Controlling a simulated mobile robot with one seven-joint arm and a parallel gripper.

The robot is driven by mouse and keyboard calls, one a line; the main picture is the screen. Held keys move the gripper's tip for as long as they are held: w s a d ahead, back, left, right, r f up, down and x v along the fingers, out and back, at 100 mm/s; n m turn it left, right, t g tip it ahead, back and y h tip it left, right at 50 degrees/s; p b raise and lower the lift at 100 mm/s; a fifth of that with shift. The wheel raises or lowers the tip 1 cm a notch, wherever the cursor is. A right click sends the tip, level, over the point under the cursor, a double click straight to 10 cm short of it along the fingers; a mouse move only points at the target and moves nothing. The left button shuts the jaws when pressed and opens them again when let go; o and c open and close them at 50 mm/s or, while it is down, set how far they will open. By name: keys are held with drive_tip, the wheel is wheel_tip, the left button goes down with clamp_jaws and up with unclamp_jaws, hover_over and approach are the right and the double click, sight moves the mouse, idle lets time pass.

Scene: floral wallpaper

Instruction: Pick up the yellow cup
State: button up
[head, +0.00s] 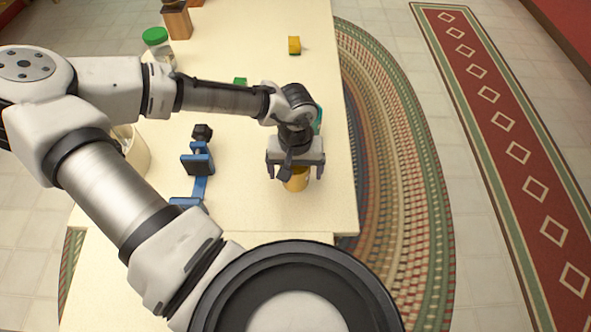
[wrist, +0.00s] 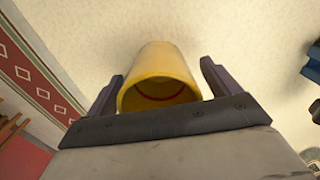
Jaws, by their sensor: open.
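The yellow cup (head: 297,181) stands on the cream table (head: 265,90), under my gripper, near the table's right edge. In the wrist view the yellow cup (wrist: 160,75) shows its open mouth with a reddish line inside. My gripper (head: 295,175) is open above the cup. In the wrist view the fingers of my gripper (wrist: 160,85) are on either side of the cup, with a gap on both sides.
A blue clamp-like tool (head: 198,165) lies left of the gripper. A jar with a green lid (head: 155,38), a wooden block (head: 176,20) and a whitish container (head: 136,150) stand at the left. Green objects sit behind my arm.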

drive_tip(key=shift+f, duration=0.2)
drive_tip(key=c, duration=1.1)
drive_tip(key=shift+r, duration=0.1)
drive_tip(key=shift+c, duration=0.2)
